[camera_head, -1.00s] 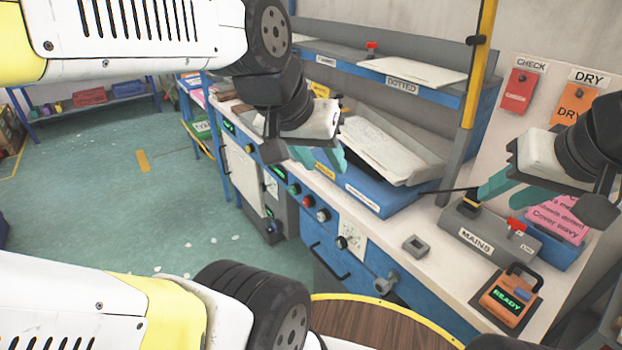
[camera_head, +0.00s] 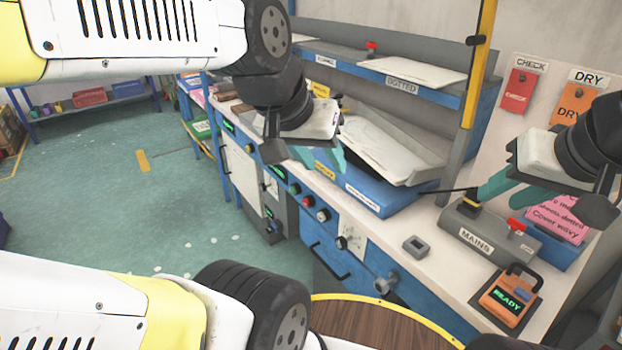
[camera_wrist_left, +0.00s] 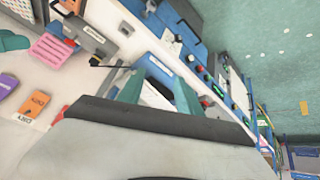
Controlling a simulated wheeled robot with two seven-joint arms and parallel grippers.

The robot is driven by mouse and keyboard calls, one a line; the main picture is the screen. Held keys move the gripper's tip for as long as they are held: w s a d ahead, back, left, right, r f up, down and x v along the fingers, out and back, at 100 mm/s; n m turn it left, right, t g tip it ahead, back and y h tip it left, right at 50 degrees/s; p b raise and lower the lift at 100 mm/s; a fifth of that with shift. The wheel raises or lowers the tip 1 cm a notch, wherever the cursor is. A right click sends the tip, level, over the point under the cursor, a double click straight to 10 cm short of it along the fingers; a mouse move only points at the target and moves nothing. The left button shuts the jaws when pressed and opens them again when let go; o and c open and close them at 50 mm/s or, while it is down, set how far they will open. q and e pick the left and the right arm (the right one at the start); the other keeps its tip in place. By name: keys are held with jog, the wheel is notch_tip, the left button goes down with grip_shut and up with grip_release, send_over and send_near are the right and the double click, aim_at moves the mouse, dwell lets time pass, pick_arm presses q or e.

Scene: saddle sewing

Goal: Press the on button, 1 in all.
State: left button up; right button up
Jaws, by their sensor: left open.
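A row of small round buttons and knobs runs along the blue bench front; a green button (camera_head: 281,172) sits in this row in the head view. No label reading "on" can be made out. My left gripper (camera_head: 318,157) is open and empty, above the bench edge by the row, apart from the buttons. In the left wrist view its two teal fingers (camera_wrist_left: 160,92) are spread, with the button row beyond them to the right. My right gripper (camera_head: 535,187) is above the grey MAINS box (camera_head: 475,238); its jaw gap is unclear.
A blue tray (camera_head: 372,203) with pale sheets lies on the bench behind my left gripper. An orange READY device (camera_head: 507,297) and a small grey block (camera_head: 416,246) stand nearer. A yellow post (camera_head: 478,65) rises at the back. Green floor at left is mostly clear.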

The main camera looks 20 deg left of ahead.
pick_arm(q)
grip_shut()
dwell(1.7)
